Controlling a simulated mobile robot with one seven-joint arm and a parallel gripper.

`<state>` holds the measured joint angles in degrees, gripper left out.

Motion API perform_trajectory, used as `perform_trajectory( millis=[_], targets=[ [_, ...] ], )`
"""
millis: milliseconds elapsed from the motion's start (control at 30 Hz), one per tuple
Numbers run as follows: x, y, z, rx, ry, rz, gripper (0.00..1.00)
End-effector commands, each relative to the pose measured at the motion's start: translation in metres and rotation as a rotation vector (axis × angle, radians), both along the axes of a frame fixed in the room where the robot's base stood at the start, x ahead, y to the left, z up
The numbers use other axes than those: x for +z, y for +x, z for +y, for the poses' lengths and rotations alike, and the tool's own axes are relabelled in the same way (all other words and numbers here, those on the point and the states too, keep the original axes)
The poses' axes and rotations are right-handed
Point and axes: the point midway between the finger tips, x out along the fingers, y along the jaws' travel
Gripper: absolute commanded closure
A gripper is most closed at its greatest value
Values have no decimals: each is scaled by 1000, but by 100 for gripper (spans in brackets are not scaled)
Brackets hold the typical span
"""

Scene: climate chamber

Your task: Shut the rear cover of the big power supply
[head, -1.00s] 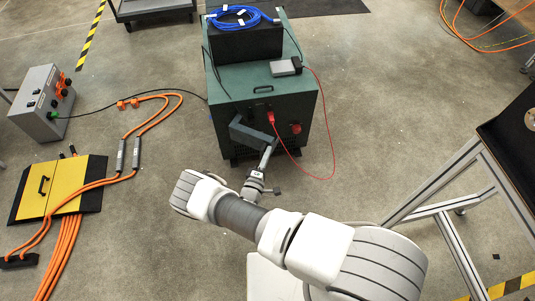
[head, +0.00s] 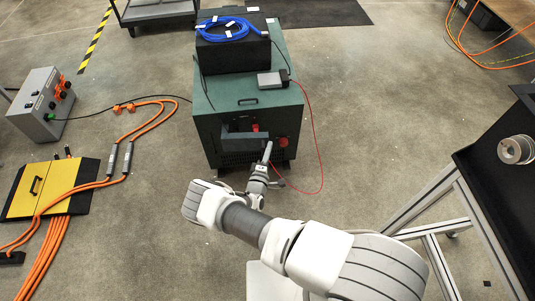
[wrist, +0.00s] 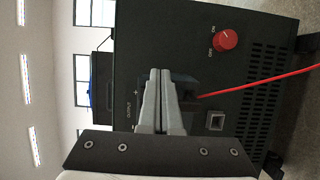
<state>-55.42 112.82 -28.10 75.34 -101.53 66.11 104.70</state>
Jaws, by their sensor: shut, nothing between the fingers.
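The big power supply (head: 248,100) is a dark green cabinet ahead of me. Its grey rear cover (head: 243,139) shows as a narrow flap on the near face, just below a red plug (head: 255,127).
A black box with a blue coiled cable (head: 226,29) and a small grey device (head: 272,79) sit on top. A red cable (head: 322,150) loops to the floor at right. A grey control box (head: 45,103) and orange cables (head: 130,135) lie left. A black-topped table (head: 500,185) stands right.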

Motion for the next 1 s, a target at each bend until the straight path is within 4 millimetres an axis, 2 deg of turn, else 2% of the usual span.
perform_trajectory(
  millis=[400, 1000],
  targets=[
    [0, 24, -9, -9, -1, -1, 100],
    [0, 27, -10, -10, -1, 0, 100]
  ],
)
